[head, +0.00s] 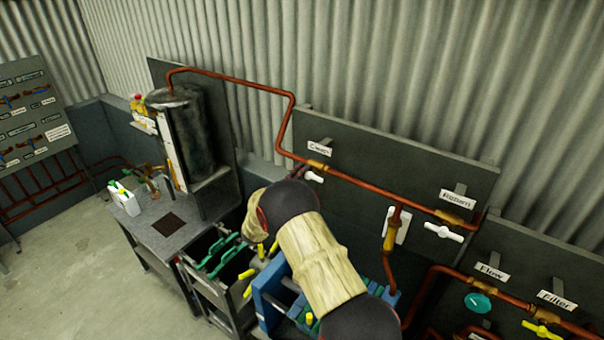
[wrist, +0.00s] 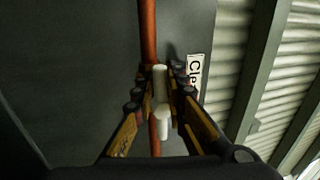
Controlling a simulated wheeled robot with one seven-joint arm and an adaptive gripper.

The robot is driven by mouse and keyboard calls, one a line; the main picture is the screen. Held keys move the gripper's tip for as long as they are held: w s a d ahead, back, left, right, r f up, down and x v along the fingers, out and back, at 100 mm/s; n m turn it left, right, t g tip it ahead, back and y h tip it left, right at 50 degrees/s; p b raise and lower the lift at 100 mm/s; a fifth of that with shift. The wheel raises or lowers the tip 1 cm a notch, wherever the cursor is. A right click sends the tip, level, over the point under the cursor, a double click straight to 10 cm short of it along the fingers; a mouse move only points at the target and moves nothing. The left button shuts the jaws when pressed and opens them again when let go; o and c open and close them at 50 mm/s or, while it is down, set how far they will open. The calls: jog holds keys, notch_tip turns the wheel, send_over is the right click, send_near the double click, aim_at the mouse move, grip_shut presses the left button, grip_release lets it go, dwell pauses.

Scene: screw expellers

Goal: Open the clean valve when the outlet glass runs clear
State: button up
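The Clean valve's white handle (head: 314,177) sits on the copper pipe below the "Clean" sign (head: 320,147), and lies roughly along the pipe. My gripper (head: 297,173) is at its left end, partly hidden by my arm. In the wrist view the white handle (wrist: 160,82) lies between the fingers of my gripper (wrist: 163,80), close to both; I cannot tell whether they touch it. The sight glass (head: 390,232) on the vertical pipe, before a white plate, looks amber-yellow. I take it for the outlet glass.
The Return valve's white handle (head: 442,231) is further right on the same pipe. Flow and Filter valves, with a teal wheel (head: 478,302) and yellow handle (head: 541,330), are at lower right. A dark tank (head: 188,135) stands left. Blue plate machinery (head: 271,290) is below my arm.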

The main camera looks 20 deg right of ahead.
jog(key=o, duration=0.3)
jog(key=shift+o, duration=0.2)
jog(key=v, duration=1.2)
